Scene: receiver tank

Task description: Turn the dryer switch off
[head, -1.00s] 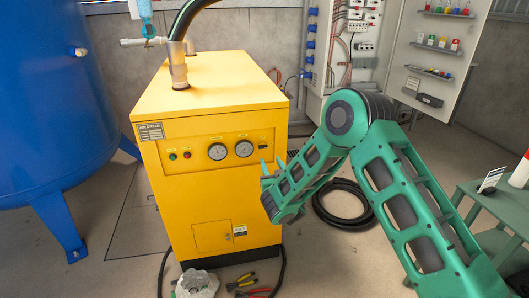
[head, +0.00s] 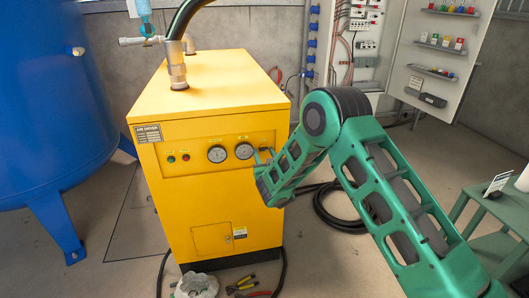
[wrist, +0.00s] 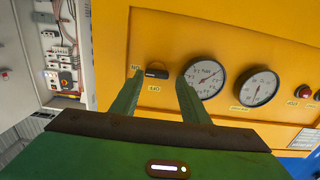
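The yellow air dryer (head: 205,199) stands ahead, with its control panel at the top of its front face. The dryer switch (wrist: 156,72) is a small dark knob in the wrist view, with a small label on its left and another below it. My gripper (wrist: 160,80) is open, with its two green fingertips on either side of the switch in the picture and nothing held between them. I cannot tell whether they touch it. In the head view my gripper (head: 264,155) is at the right end of the panel and partly covers the switch area.
Two round gauges (head: 217,154) and the red and green lamps (head: 186,156) sit left of the switch. A blue tank (head: 45,105) stands at the left. An open electrical cabinet (head: 362,45) is behind, and a green table (head: 500,225) is at the right.

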